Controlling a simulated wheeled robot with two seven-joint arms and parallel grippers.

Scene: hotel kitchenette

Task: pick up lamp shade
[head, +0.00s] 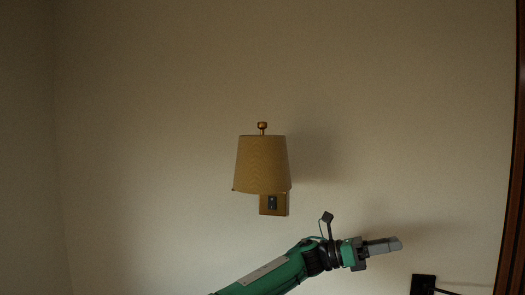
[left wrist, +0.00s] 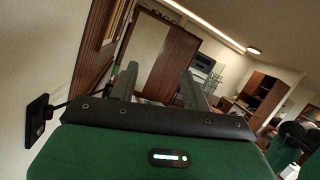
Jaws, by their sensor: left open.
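The lamp shade (head: 262,165) is tan and tapered, and sits upright on a wall lamp in the middle of the head view. A brass finial (head: 262,126) tops it, and a brass wall plate (head: 273,204) with a dark switch shows below it. My left gripper (head: 398,243) is to the right of the shade and lower, apart from it, pointing right. In the left wrist view its two fingers (left wrist: 160,82) stand apart with nothing between them. The shade is not in the left wrist view. My right gripper is in neither view.
A plain beige wall (head: 150,110) fills the head view. A black wall-mounted fixture (head: 423,284) is at lower right, also in the left wrist view (left wrist: 38,118). Dark wood trim (head: 515,200) edges the right. The wall around the shade is clear.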

